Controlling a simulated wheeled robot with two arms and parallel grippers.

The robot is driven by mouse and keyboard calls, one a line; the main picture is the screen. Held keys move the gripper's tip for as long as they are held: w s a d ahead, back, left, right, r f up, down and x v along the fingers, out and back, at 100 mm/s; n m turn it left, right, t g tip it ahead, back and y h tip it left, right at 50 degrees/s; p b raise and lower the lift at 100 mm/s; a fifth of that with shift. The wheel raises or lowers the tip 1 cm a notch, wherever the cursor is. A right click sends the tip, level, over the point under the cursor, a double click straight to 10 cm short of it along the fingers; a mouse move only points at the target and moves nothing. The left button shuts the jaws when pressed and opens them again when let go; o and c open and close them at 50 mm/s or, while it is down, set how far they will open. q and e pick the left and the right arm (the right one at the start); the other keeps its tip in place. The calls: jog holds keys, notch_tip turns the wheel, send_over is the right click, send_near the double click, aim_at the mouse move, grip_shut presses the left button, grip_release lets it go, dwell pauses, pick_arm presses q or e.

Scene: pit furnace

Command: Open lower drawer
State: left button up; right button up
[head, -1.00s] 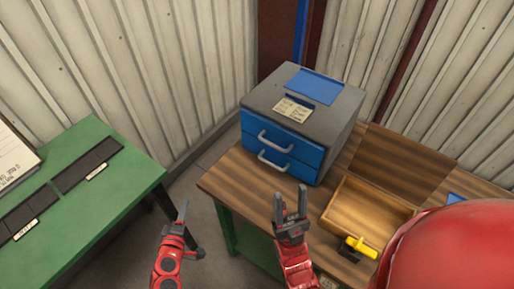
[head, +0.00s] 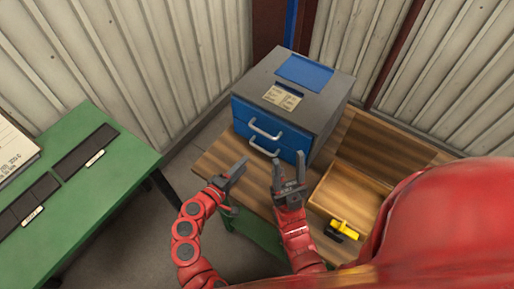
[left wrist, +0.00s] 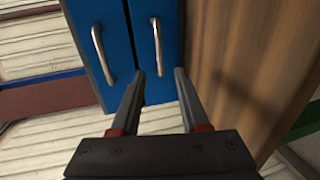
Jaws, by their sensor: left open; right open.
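A grey cabinet (head: 318,92) with two blue drawers stands on the wooden table. The lower drawer (head: 291,153) is shut, and its grey bar handle (head: 263,147) sits below the upper drawer's handle (head: 265,129). In the left wrist view, turned sideways, the lower handle (left wrist: 157,47) is just beyond the fingertips, and the upper handle (left wrist: 103,55) is left of it. My left gripper (head: 238,178) is open and empty, in front of and below the lower handle, apart from it. My right gripper (head: 288,160) is open and empty, pointing up, right of the left one.
The wooden table (head: 216,163) holds an open wooden tray (head: 351,190) with a yellow-and-black object (head: 342,229) at its front edge. A green table (head: 95,205) stands to the left, across a floor gap. Corrugated walls close off the back.

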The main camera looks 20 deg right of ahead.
pick_arm(q)
jog(key=x, duration=0.9)
jog(key=shift+b, duration=0.4)
grip_shut()
dwell(0.9)
